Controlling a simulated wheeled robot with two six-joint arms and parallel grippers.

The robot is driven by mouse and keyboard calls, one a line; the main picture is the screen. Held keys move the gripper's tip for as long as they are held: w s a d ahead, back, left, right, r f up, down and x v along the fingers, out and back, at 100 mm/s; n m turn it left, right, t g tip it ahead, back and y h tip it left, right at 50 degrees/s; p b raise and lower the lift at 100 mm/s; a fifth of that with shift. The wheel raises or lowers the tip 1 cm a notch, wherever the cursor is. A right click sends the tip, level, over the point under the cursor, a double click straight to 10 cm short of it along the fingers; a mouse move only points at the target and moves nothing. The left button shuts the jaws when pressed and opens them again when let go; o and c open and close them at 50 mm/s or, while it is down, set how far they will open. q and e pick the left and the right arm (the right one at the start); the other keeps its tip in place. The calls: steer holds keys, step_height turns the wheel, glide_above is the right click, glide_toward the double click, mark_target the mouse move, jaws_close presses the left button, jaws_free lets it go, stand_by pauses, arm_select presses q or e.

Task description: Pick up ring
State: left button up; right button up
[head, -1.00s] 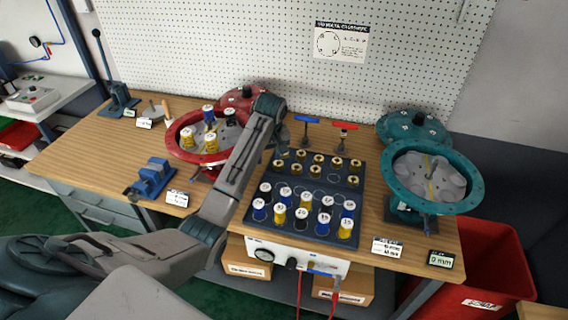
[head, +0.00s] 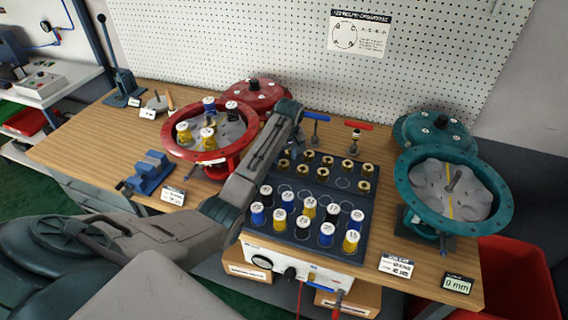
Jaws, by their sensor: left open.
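Several small brass rings with dark centres sit in the back part of a dark tray (head: 350,236); one brass ring (head: 308,156) is in its back row and another ring (head: 363,187) is at the right. My left arm reaches in from the left, and its wrist hangs above the tray's back left corner. My left gripper (head: 299,132) is open there, mostly hidden behind the wrist. I see nothing held in it. The wrist and forearm cover part of the tray's left side. My right gripper is not in view.
White-capped blue, yellow and black cylinders fill the tray's front. A red round housing (head: 172,141) with several capped cylinders stands left of my arm. A teal round housing (head: 404,185) stands right. Blue and red T-handles (head: 359,126) stand behind the tray. A blue vise (head: 152,174) is at left.

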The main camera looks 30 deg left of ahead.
mark_target(284, 160)
arm_select(q)
steer(key=shift+a+f, duration=0.25)
steer(key=shift+f, duration=0.8)
steer(key=shift+f+p, duration=0.3)
steer(key=shift+f, duration=0.2)
steer(key=shift+c, duration=0.3)
steer(key=c, duration=0.7)
steer(key=shift+c, duration=0.2)
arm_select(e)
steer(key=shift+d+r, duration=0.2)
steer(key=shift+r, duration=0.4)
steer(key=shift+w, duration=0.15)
